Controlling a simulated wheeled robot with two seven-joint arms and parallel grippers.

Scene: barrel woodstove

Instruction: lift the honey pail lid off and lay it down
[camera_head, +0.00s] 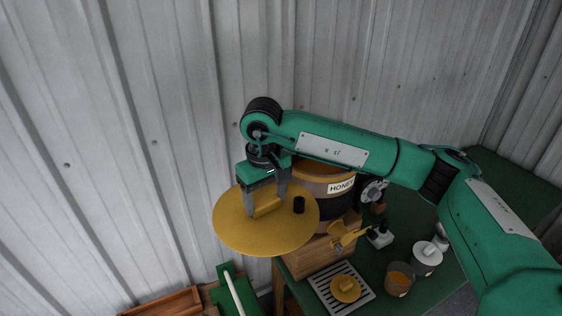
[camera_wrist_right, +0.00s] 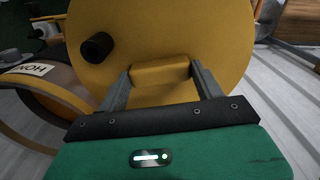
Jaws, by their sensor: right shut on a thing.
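The honey pail lid (camera_head: 240,232) is a large round yellow disc with a block handle and a black knob (camera_head: 299,205). My right gripper (camera_head: 268,211) is shut on the lid's block handle. It holds the lid in the air, left of and in front of the honey pail. In the right wrist view the lid (camera_wrist_right: 210,30) fills the upper middle, with the handle between the fingers (camera_wrist_right: 160,78). The honey pail (camera_head: 325,187), with a HONEY label, stands open on a wooden box (camera_head: 310,257), partly hidden by my right arm. My left gripper is not in view.
A green table (camera_head: 420,292) carries a slatted tray (camera_head: 325,291) with a small yellow lid (camera_head: 345,288), an amber jar (camera_head: 398,280) and a white-lidded jar (camera_head: 427,256). A corrugated wall (camera_head: 130,130) stands behind. A wooden crate (camera_head: 165,303) is at the lower left.

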